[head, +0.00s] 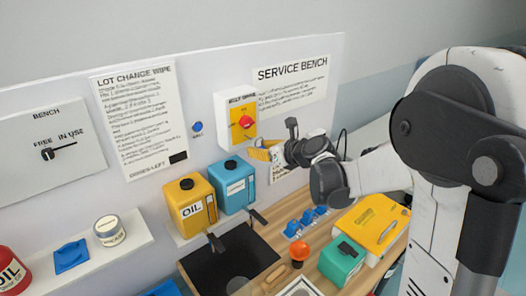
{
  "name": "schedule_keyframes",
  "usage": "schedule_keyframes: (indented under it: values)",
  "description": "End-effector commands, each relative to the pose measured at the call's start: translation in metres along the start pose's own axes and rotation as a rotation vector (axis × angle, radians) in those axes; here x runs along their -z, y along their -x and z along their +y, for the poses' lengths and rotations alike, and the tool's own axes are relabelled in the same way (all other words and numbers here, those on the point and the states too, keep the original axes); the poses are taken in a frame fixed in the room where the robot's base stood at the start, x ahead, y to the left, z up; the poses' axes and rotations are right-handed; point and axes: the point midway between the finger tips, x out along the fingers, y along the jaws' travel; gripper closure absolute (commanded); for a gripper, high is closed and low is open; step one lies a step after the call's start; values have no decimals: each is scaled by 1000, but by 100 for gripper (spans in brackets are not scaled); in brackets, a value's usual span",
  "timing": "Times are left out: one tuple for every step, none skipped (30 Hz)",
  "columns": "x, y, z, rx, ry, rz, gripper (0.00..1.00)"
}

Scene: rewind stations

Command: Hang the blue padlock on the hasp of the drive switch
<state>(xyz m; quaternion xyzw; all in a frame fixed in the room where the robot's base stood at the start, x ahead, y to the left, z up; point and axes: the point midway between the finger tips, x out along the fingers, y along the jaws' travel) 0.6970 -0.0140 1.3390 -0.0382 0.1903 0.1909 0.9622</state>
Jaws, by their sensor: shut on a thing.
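The drive switch (237,117) is a white box with a yellow face and a red knob, mounted on the upright panel. Its hasp is too small to make out. My gripper (264,151) is just below and right of the switch box, pointing left. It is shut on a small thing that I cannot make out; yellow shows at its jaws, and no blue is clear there. Several small blue things (306,219) lie on the bench; I cannot tell whether one is the blue padlock.
A yellow oil can (191,205) and a blue can (233,184) stand below the switch. A yellow case (368,224), a green box (342,261) and an orange-topped item (299,253) crowd the wooden bench (262,243). A printed sheet hangs partly behind my gripper.

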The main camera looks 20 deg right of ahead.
Motion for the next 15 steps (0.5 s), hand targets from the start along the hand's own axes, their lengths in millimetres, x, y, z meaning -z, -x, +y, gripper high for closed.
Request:
schedule_keyframes:
  values:
    - [-1,-4,0,-1,0,0,98]
    - [-2,-6,1,-1,0,0,98]
    - [-2,-8,1,-2,0,0,98]
    - [-3,-10,1,-2,0,0,98]
    - [-4,-12,1,-2,0,0,98]
    - [-4,-14,1,-2,0,0,98]
    - [-5,-16,1,-2,0,0,98]
    - [-6,-18,0,-1,0,0,98]
    - [-6,-21,0,-1,0,0,98]
    - [-7,-22,0,-1,0,0,98]
    - [-8,-24,0,-1,0,0,98]
    - [-9,-27,0,-1,0,-1,98]
    - [-9,-29,0,-1,0,-1,98]
    - [-10,-31,0,-1,0,0,98]
    - [-11,-33,1,-1,0,0,98]
